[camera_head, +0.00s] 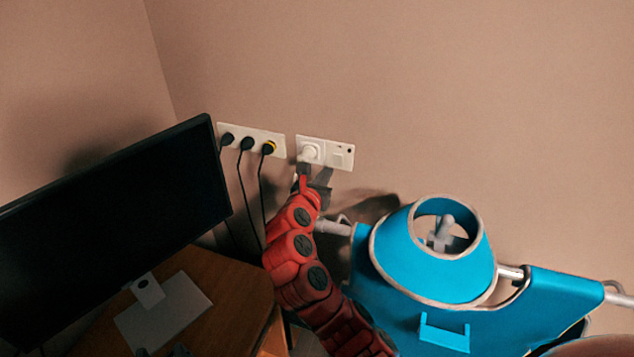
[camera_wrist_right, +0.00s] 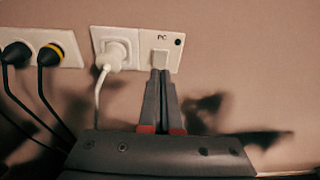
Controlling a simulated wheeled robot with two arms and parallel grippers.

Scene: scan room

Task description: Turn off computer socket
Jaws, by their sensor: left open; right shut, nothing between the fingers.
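The computer socket is a white wall plate (camera_head: 325,141) with a white plug (camera_head: 309,153) in its left half. Its right half has a small pale switch (camera_head: 342,159). In the right wrist view, the switch (camera_wrist_right: 160,57) sits under the label "PC", beside a dark round dot. My right gripper (camera_head: 316,173) is shut and empty, its fingertips (camera_wrist_right: 161,72) at the switch's lower edge; I cannot tell whether they touch it. Dark tips at the bottom edge of the head view look like my left gripper (camera_head: 180,350), mostly out of frame.
A white multi-socket plate (camera_head: 252,132) with several black plugs is left of the computer socket, cables hanging down. A black monitor (camera_head: 110,230) stands on a wooden desk (camera_head: 238,290). A blue device (camera_head: 425,270) stands at right. The wall above is clear.

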